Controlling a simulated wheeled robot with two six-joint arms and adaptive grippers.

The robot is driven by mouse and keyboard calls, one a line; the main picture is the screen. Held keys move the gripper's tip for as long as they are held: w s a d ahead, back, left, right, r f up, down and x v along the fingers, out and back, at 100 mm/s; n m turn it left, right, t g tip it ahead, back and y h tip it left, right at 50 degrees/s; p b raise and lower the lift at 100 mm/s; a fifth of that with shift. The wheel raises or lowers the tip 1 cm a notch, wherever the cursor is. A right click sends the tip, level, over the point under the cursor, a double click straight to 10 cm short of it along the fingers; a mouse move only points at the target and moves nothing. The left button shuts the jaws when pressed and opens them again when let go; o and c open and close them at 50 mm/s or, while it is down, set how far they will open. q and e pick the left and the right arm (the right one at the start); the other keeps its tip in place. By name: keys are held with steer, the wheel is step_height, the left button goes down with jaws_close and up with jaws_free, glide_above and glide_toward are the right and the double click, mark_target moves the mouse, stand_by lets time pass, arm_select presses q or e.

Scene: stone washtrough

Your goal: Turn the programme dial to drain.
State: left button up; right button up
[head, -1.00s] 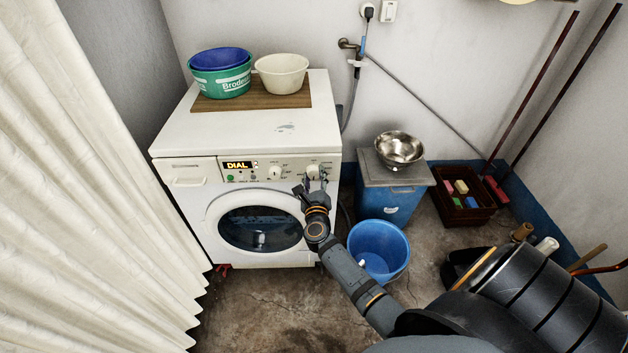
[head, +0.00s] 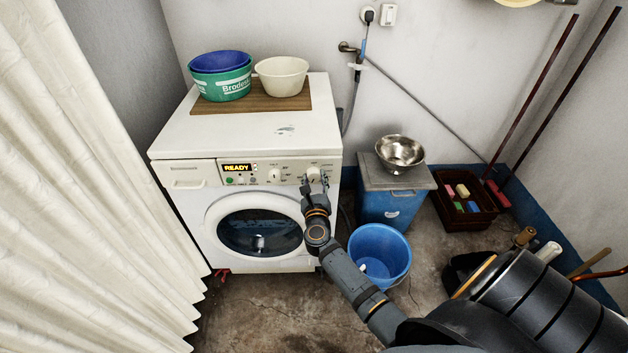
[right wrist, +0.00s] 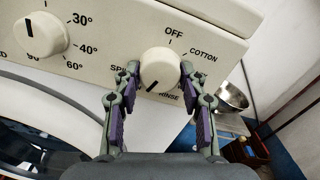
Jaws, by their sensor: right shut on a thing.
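The programme dial (right wrist: 158,68) is a cream knob at the right end of the white washing machine's panel; it also shows in the head view (head: 312,173). In the right wrist view, OFF stands above it, COTTON upper right, RINSE lower right, and a partly covered word starting SPI at left. Its dark pointer mark points down and slightly left, between SPI and RINSE; I cannot read a drain label there. My right gripper (right wrist: 158,78) is shut on the dial, one finger on each side. The display (head: 237,168) reads READY. My left gripper is not in view.
A second knob (right wrist: 40,33) with temperature marks sits left of the dial. Basins (head: 282,76) stand on the machine's top. A blue bucket (head: 380,254) stands on the floor right of my right arm, near a blue bin (head: 388,205). A curtain (head: 80,200) hangs at left.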

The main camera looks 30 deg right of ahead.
steer(key=o, duration=0.8)
steer(key=shift+s+f, duration=0.1)
steer(key=shift+f, duration=0.25)
steer(key=o, duration=0.4)
steer(key=shift+r, duration=0.15)
steer(key=shift+c, duration=0.2)
steer(key=shift+r, duration=0.1)
steer(key=v, duration=1.2)
